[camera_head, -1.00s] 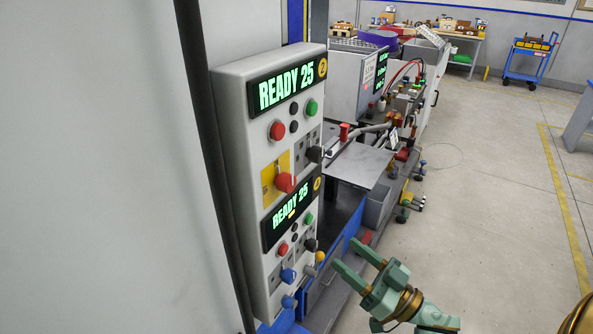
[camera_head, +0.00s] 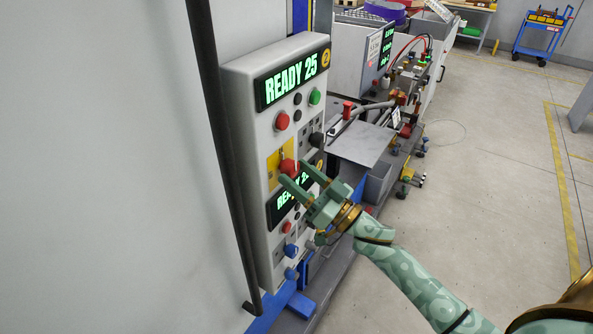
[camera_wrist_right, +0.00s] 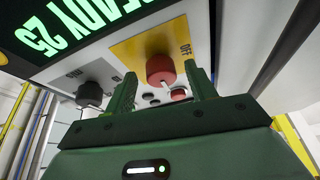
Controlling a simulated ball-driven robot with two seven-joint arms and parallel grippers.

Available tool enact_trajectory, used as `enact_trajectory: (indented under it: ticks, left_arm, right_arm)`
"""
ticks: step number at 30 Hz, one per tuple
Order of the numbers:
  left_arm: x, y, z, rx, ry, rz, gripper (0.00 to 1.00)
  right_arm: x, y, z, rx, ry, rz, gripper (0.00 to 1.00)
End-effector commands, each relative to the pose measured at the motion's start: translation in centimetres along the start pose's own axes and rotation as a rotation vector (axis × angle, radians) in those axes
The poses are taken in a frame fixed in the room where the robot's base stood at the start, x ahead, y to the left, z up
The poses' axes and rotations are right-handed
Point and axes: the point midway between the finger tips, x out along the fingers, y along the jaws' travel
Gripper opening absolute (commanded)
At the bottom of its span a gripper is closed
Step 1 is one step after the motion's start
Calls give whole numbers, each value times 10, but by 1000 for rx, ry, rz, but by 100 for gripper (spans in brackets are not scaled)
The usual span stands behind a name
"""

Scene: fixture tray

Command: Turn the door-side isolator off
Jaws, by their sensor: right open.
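The isolator is a red knob (camera_head: 288,167) on a yellow plate (camera_head: 273,178), on the front of the grey control panel (camera_head: 246,118). In the right wrist view the red knob (camera_wrist_right: 160,68) shows close up, with the word OFF on the yellow plate (camera_wrist_right: 131,50) beside it. My right gripper (camera_head: 294,173) is open, its fingertips right by the knob. In the wrist view the knob appears between the two fingers (camera_wrist_right: 161,82); I cannot tell whether they touch it. The gripper partly hides the lower panel. My left gripper is not in view.
The panel carries two READY 25 displays, the upper one (camera_head: 291,80) clear and the lower one (camera_head: 283,203) partly covered. A red button (camera_head: 282,121), a green button (camera_head: 315,97) and a black knob (camera_head: 316,139) sit close by. A metal plate (camera_head: 361,143) juts out right of the panel.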

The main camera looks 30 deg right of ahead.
Motion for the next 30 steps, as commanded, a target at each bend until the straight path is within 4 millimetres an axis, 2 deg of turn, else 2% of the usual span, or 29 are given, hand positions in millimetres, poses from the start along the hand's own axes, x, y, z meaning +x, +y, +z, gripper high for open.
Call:
enact_trajectory:
  ticks: [4,12,17,30]
  left_arm:
    - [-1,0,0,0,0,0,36]
    - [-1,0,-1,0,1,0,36]
    - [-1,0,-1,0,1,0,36]
    - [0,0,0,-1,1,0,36]
  right_arm:
    - [10,0,0,-1,0,0,56]
    - [11,0,0,0,-1,0,56]
    - [11,0,0,0,-1,0,11]
    - [10,1,0,-63,-3,-26,11]
